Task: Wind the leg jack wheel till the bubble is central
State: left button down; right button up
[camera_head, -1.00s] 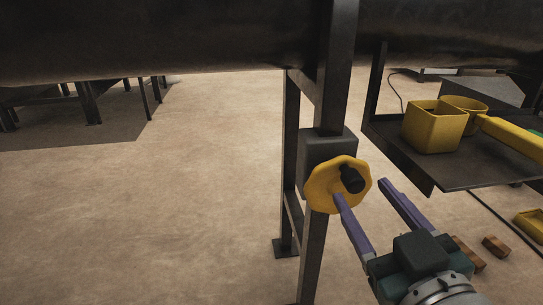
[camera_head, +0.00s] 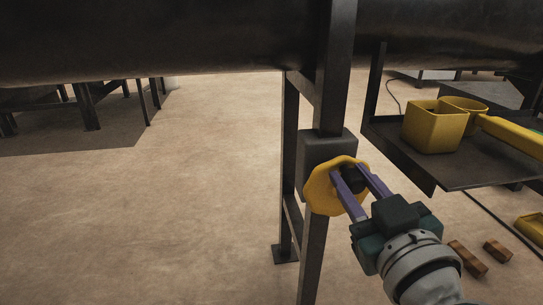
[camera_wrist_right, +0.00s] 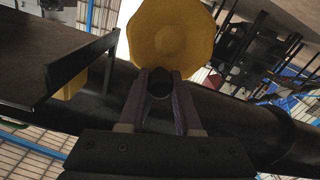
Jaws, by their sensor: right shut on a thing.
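The yellow leg jack wheel (camera_head: 326,190) sits on a dark gearbox (camera_head: 318,160) on the machine's leg. A black knob (camera_head: 352,179) stands out from the wheel's face, at its right side in the head view. My right gripper (camera_head: 352,176) is shut on the knob, with its two purple fingers either side of it. In the right wrist view the wheel (camera_wrist_right: 170,38) fills the top middle and the knob (camera_wrist_right: 160,84) shows between the fingers (camera_wrist_right: 161,85). No bubble level shows in any view. My left gripper is not in view.
Wooden blocks (camera_head: 468,258) lie on the floor below. A large dark pipe (camera_head: 160,40) crosses above. Floor left of the leg is clear.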

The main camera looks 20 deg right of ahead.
grip_shut()
jog(key=m, duration=0.1)
jog(key=d+m+p, duration=0.1)
jog(key=shift+s+m, duration=0.1)
jog(key=shift+m, duration=0.2)
jog(key=shift+s+d+f+m+b, duration=0.15)
jog(key=shift+d+f+m, duration=0.3)
jog(key=shift+m, duration=1.6)
jog(key=shift+s+d+f+m+b, duration=0.15)
jog(key=shift+d+f+m, duration=0.35)
jog(key=shift+m, duration=1.5)
jog(key=shift+d+f+m+b, duration=0.15)
jog(key=shift+d+f+m, duration=0.3)
jog(key=shift+m, duration=1.6)
